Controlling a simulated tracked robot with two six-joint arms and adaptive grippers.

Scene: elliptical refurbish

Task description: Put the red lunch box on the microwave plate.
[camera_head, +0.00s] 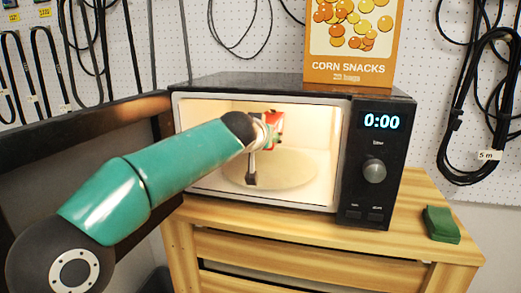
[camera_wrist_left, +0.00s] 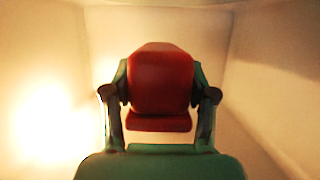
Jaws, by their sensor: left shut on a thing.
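The red lunch box (camera_head: 276,120) is inside the lit microwave (camera_head: 343,150), partly hidden by my left wrist. In the left wrist view the red lunch box (camera_wrist_left: 160,78) sits between the two fingers of my left gripper (camera_wrist_left: 160,96), which is shut on it. In the head view my left gripper (camera_head: 262,148) reaches in through the open front and is above the round microwave plate (camera_head: 290,176). The box appears raised above the plate; its exact height is hard to tell. My right gripper is not in view.
The microwave's side walls and ceiling surround my left gripper closely. A corn snacks box (camera_head: 350,45) stands on top of the microwave. A green block-like thing (camera_head: 441,224) lies on the wooden cabinet (camera_head: 425,200) at right. Cables hang on the pegboard behind.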

